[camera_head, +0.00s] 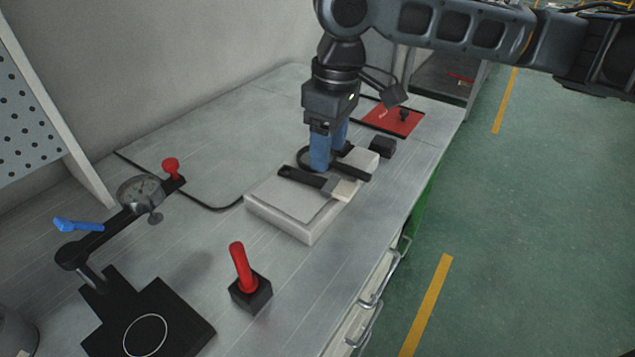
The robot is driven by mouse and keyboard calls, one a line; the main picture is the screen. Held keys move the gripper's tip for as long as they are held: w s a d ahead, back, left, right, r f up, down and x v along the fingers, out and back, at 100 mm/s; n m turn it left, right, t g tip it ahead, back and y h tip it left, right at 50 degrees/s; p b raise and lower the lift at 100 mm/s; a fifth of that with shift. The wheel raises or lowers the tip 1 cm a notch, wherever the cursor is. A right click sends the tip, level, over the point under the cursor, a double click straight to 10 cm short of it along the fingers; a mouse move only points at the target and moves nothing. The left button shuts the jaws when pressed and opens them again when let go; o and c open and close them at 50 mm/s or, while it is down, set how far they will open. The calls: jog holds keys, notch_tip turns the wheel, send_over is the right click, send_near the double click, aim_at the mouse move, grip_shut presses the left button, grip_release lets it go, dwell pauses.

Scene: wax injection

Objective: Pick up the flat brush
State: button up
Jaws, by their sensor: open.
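The flat brush (312,182), with a dark handle and a pale, wide bristle end to the right, lies on top of a light grey block (282,222) on the bench. My gripper (328,158) points down with its blue fingers over the block, just behind the brush in this view. The jaws are open. The near blue finger ends close to the brush handle; I cannot tell whether it touches. Another dark tool (352,171) with a round rim lies on the block behind the brush, partly hidden by the fingers.
A red-handled tool (243,268) stands in a black base in front of the block. A dial gauge stand (130,200) is at left. A small black block (383,148) and a red plate (388,115) lie behind. The bench's right edge drops to drawer handles.

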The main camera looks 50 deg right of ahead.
aim_at(335, 185)
jog(key=shift+s+d+f, duration=0.15)
jog(key=shift+s+d, duration=0.3)
jog(key=shift+d, duration=0.3)
jog(key=shift+s+d+f+g+h, duration=0.15)
jog(key=shift+f+g+h, duration=0.05)
jog(key=shift+g+h, duration=0.1)
jog(key=f, duration=0.7)
jog(key=shift+w+f, duration=0.15)
jog(key=shift+w, duration=0.15)
jog(key=shift+c, duration=0.2)
jog(key=c, duration=0.8)
